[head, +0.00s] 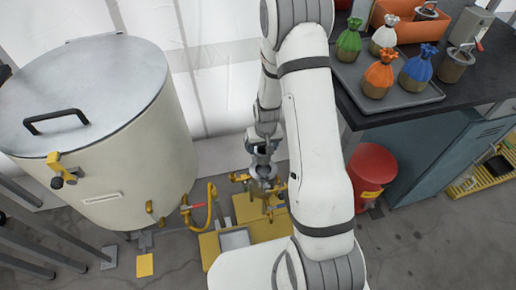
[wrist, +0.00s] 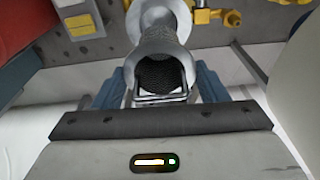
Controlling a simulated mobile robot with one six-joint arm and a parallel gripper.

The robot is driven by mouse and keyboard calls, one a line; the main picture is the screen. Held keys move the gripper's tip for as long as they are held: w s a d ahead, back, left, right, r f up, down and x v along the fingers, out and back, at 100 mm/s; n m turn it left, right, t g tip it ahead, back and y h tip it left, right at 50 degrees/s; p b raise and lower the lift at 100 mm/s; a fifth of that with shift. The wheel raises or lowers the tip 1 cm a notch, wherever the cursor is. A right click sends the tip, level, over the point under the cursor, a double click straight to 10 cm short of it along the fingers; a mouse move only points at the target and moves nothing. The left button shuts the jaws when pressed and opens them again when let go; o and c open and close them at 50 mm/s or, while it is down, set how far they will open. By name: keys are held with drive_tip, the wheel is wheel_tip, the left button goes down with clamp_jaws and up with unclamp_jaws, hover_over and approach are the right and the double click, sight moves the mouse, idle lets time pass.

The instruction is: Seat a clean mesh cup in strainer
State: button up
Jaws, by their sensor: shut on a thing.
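The strainer (head: 263,171) is a grey metal body among yellow pipe fittings, just below my gripper (head: 263,148) in the head view. In the wrist view its grey round mouth (wrist: 158,17) lies ahead of my gripper (wrist: 160,97). My gripper is shut on the mesh cup (wrist: 158,73), a dark mesh basket with a wire handle. The cup lines up with the strainer's mouth, but I cannot tell how deep it sits. The cup's lower part is hidden, and my arm covers part of the area in the head view.
A large cream tank (head: 105,150) stands left of the strainer, with a yellow hose (head: 210,205) between. A red drum (head: 372,170) stands to the right. The dark bench (head: 480,85) holds a tray (head: 413,98) with several coloured tied bags and a metal cup (head: 456,64).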

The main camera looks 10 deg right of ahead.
sight(264, 156)
drive_tip(key=shift+s+f, duration=0.1)
drive_tip(key=shift+s, duration=0.05)
wheel_tip(264, 156, down, 12)
drive_tip(key=b, duration=1)
idle(0.7)
drive_tip(key=shift+s, duration=0.15)
idle(0.3)
drive_tip(key=o, duration=0.8)
drive_tip(key=shift+o, duration=1.4)
drive_tip(key=r, duration=0.3)
drive_tip(key=r+p, duration=0.1)
drive_tip(key=r, duration=0.1)
drive_tip(key=r+p, duration=0.1)
drive_tip(key=r, duration=0.2)
drive_tip(key=shift+s+r, duration=0.35)
drive_tip(key=shift+s, duration=0.05)
